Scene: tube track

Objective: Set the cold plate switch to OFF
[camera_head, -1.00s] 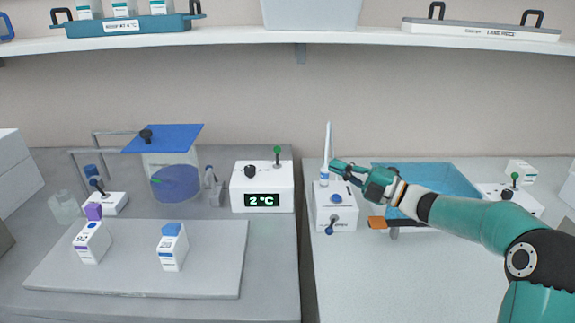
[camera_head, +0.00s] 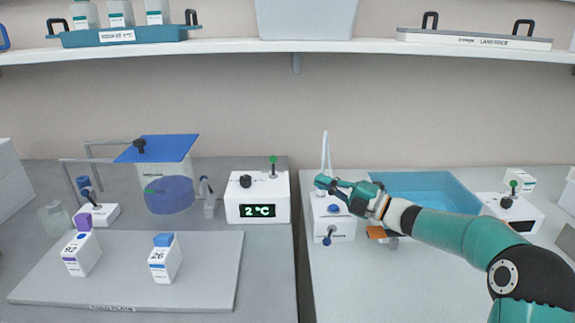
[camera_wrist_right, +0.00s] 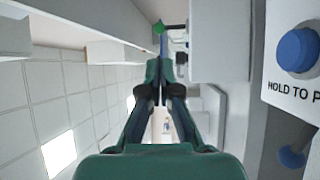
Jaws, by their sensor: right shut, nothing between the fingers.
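The white control box (camera_head: 245,207) shows "2 °C" on a dark display (camera_head: 258,211). On its top are a black knob (camera_head: 245,181) and a green-tipped toggle switch (camera_head: 273,163), whose lever stands roughly upright. The grey plate (camera_head: 205,275), with two bottles on it, lies at the front left; its front label is too blurred to read. My right gripper (camera_head: 322,182) is shut and empty, to the right of the toggle and apart from it. In the right wrist view, a green tip (camera_wrist_right: 160,28) shows just beyond the closed fingertips (camera_wrist_right: 160,68). My left gripper is out of view.
A white box with a blue button (camera_head: 334,209) stands under my right gripper. A blue basin (camera_head: 425,188) is behind my right forearm. A blue-lidded bath (camera_head: 165,180) stands left. A shelf (camera_head: 350,49) runs above. A gap separates the two benches.

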